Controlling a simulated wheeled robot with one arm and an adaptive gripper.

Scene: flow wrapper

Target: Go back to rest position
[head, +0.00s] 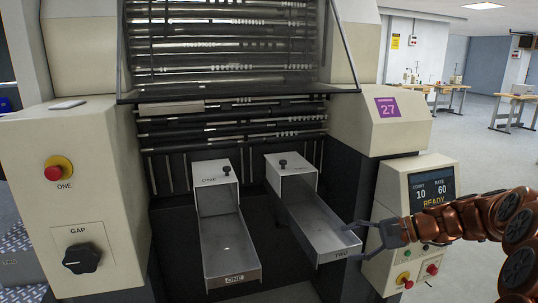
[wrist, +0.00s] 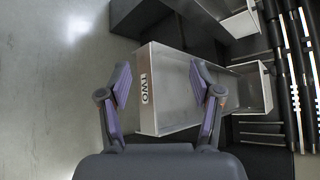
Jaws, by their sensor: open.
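My gripper (head: 366,243) is open and empty at the front right corner of the tray marked TWO (head: 318,226) in the head view. In the wrist view my gripper (wrist: 160,88) has its fingers spread, with the tray marked TWO (wrist: 176,72) between and beyond them. I cannot tell whether a finger touches the tray. My copper-coloured arm reaches in from the right in the head view.
A second tray marked ONE (head: 228,243) sits to the left. The control panel (head: 420,215) with a READY screen and coloured buttons is close behind my gripper. A cream cabinet (head: 70,200) with a GAP knob (head: 82,258) stands at left. Open floor (head: 480,150) lies at right.

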